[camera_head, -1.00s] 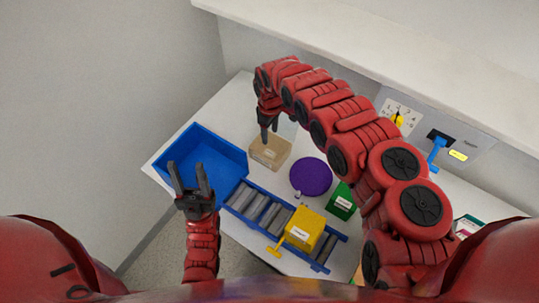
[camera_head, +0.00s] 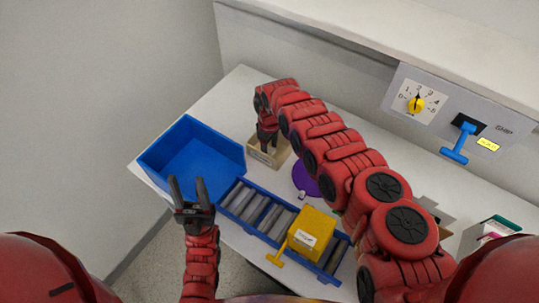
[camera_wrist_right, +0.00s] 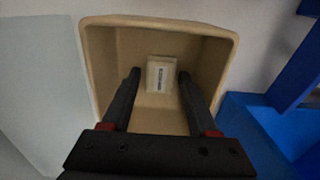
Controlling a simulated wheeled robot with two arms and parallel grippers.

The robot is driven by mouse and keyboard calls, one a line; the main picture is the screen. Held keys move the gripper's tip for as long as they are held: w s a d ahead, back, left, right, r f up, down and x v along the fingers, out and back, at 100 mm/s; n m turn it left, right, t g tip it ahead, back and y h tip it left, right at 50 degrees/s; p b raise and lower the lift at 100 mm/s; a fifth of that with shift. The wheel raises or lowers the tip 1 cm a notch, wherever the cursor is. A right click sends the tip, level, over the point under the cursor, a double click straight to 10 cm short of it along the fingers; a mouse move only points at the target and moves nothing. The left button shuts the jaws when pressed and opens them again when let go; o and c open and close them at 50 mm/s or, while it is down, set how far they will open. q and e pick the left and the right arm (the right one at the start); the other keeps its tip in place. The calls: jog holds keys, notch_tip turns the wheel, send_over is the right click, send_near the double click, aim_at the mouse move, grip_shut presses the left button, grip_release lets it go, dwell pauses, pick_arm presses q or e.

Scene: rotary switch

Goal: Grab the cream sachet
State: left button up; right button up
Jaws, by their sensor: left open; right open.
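The cream sachet (camera_wrist_right: 163,72), with a dark printed label, lies in an open tan bin in the right wrist view. The tan bin (camera_head: 280,157) stands right of the blue tray in the head view. My right gripper (camera_wrist_right: 159,77) is open, its fingers reaching into the bin, one on each side of the sachet in the picture. I cannot tell whether they touch it. The sachet is not visible in the head view. My left gripper (camera_head: 187,182) is open and empty by the near side of the blue tray.
A blue tray (camera_head: 165,150) is at the left. A roller rack (camera_head: 237,216) carries a yellow box (camera_head: 312,232) in front. A purple disc (camera_head: 300,178) is partly behind my right arm. A rotary dial (camera_head: 416,104) and blue lever (camera_head: 460,143) are on the back panel.

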jog(key=shift+r, duration=0.15)
jog(key=shift+c, duration=0.2)
grip_shut()
